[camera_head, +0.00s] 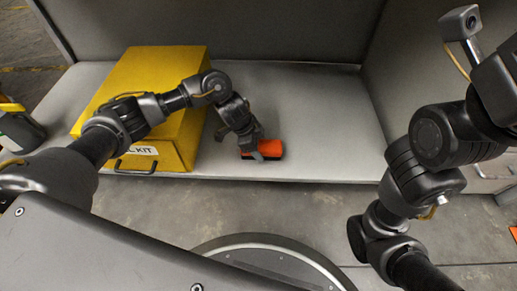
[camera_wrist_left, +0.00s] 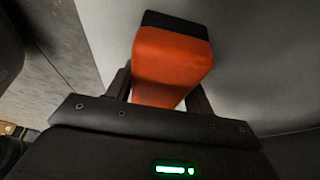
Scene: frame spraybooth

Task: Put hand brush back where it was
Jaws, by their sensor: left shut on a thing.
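The hand brush (camera_head: 270,148) is an orange block with a dark edge, low over or on the grey booth floor, near its front edge. In the left wrist view the brush (camera_wrist_left: 172,62) stands between the two fingers, orange with a black far end. My left gripper (camera_head: 256,153) is shut on it. I cannot tell whether the brush touches the floor. My right arm shows at the right of the head view, but its gripper fingers are not visible.
A yellow kit box (camera_head: 150,95) with a black handle stands just left of my left gripper. The grey booth floor (camera_head: 325,115) is clear to the right of the brush. A dark container (camera_head: 18,128) is at the far left.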

